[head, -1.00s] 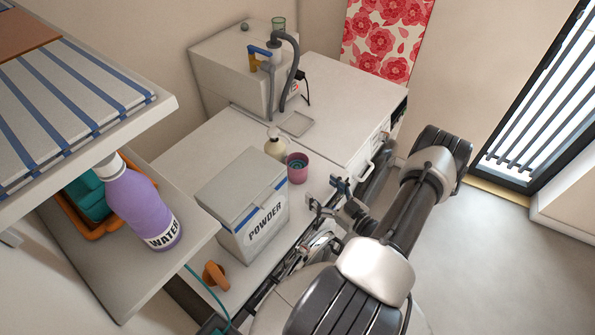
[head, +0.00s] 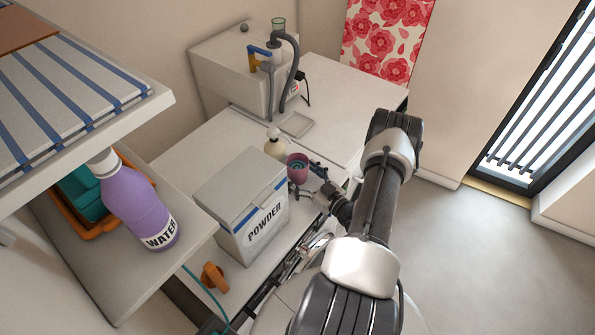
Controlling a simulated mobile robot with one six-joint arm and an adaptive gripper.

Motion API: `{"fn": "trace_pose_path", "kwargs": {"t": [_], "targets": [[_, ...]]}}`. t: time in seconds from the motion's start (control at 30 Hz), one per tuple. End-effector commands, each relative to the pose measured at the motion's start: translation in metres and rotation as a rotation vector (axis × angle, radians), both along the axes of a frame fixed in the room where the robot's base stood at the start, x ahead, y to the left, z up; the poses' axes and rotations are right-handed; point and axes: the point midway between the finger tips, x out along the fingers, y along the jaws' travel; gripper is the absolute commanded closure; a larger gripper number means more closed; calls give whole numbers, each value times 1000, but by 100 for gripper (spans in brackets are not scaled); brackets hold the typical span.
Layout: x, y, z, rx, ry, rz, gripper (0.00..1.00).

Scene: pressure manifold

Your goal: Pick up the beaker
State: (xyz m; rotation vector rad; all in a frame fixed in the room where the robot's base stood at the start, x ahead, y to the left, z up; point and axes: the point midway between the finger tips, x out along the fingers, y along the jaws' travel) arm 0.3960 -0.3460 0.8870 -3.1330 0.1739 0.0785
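A pink-purple beaker-like cup (head: 297,161), with something teal inside, stands upright on the white counter (head: 222,128). It is just right of the powder box. My gripper (head: 307,178) is open, low over the counter at the near right side of the pink cup. Its fingers are spread, one toward the cup's right side and one in front. Whether they touch the cup cannot be told.
A grey box marked POWDER (head: 240,205) stands close left of my gripper. A cream pump bottle (head: 275,146) is just behind the pink cup. A shelf at left holds a purple WATER bottle (head: 140,205). The counter behind the cup is mostly clear.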

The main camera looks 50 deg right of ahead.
Motion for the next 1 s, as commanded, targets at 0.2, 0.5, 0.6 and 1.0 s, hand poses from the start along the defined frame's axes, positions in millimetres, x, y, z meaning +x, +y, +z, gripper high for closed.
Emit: {"fn": "trace_pose_path", "kwargs": {"t": [0.2, 0.5, 0.6, 1.0], "targets": [[0, 0, 0, 0, 0, 0, 34], [0, 0, 0, 0, 0, 0, 54], [0, 0, 0, 0, 0, 0, 60], [0, 0, 0, 0, -1, 0, 73]]}}
